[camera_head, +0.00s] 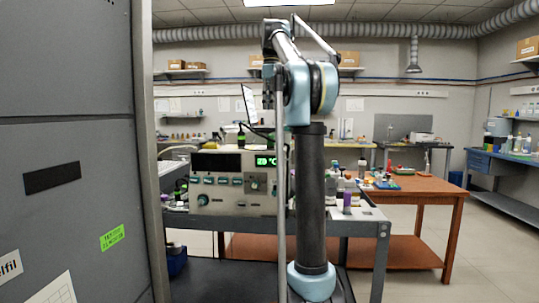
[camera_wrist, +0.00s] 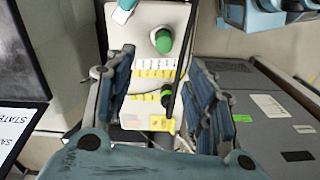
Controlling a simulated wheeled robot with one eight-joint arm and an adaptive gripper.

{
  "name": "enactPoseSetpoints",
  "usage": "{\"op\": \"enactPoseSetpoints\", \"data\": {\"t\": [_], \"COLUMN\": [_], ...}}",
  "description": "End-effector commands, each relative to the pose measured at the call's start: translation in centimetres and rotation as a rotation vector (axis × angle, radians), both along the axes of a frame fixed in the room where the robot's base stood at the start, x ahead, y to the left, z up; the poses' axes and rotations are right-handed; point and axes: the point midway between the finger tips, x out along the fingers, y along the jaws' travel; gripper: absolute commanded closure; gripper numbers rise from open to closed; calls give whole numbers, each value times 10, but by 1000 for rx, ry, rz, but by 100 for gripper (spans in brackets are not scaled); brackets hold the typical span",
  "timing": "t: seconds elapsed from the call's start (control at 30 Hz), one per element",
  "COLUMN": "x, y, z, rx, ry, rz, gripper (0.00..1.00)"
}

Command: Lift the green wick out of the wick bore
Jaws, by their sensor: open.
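In the wrist view my gripper (camera_wrist: 160,57) is open, with one finger at each side and nothing held between them. A pale instrument top (camera_wrist: 150,17) lies beyond and between the fingers. A green round-topped piece (camera_wrist: 163,41) stands in a light collar on it, just past the fingertips; it may be the green wick in its bore, but I cannot tell for sure. A smaller green piece (camera_wrist: 168,98) shows between the fingers, partly behind a dark rod or cable. In the head view the instrument (camera_head: 233,182) stands on a grey bench; my arm hides its right side.
A dark bottle with a green cap (camera_head: 241,136) shows at the instrument's top. Several bottles (camera_head: 347,187) stand right of my arm. A tall grey cabinet (camera_head: 70,150) fills the left. A brown table (camera_head: 425,188) stands behind right, with open floor beside it.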

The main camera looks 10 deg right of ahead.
Motion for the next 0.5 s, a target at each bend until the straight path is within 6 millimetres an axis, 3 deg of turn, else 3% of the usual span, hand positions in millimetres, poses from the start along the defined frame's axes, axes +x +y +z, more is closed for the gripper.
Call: {"op": "enactPoseSetpoints", "data": {"t": [0.5], "x": [-1], "y": [0], "z": [-76], "rx": [0], "ry": [0], "rz": [0], "gripper": [50]}}
